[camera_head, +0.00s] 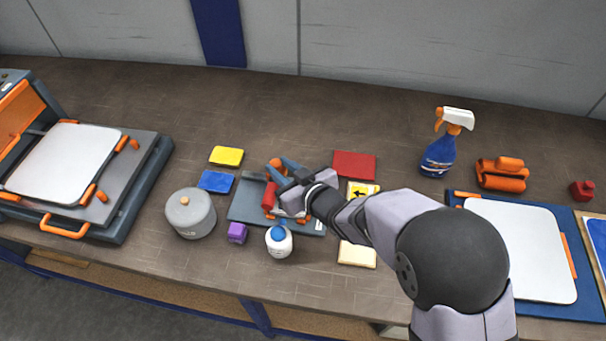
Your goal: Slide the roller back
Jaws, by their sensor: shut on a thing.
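The roller shows a small red cylinder (269,194) at the left side of my gripper, over a blue-grey plate (243,208) in the middle of the table. My gripper (283,178) is low over this plate and shut on the roller; the exact grip point is partly hidden by my wrist. Orange parts (277,166) show at the far side of the gripper.
Yellow (227,156), blue (216,181) and red (354,165) pads lie around. A press (112,195) is left; a spray bottle (439,155) and white board (520,250) are right.

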